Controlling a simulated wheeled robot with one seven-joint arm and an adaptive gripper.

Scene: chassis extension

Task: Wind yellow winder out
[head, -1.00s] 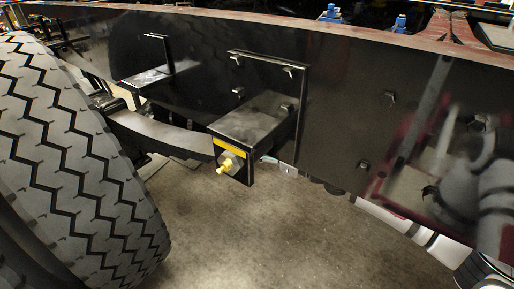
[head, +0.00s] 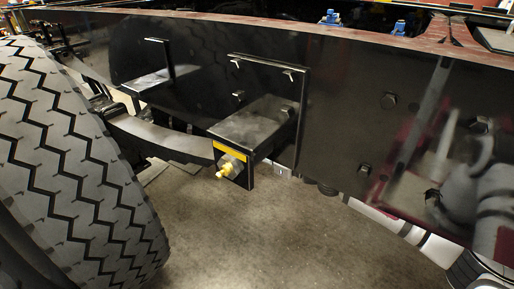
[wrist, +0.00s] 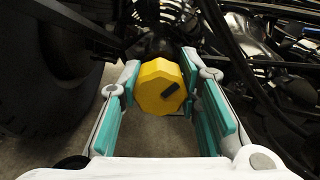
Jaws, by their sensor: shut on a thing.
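The yellow winder (wrist: 158,86) is a many-sided yellow knob with a dark slot on its face, seen in the middle of the wrist view. My gripper (wrist: 161,78) has its teal-padded fingers on the left and right sides of the winder, shut on it. The back of the winder and what it is fixed to are hidden behind it. My gripper does not show in the head view. A small yellow fitting (head: 225,171) sits on the end of a black bracket (head: 252,125) there; I cannot tell whether it belongs to the winder.
A large tyre (head: 72,175) fills the left of the head view, and a dark tyre (wrist: 45,65) is at the left of the wrist view. The glossy black chassis rail (head: 345,110) runs across. Dark pipes and machinery (wrist: 275,55) crowd the right. Concrete floor (head: 255,240) is open below.

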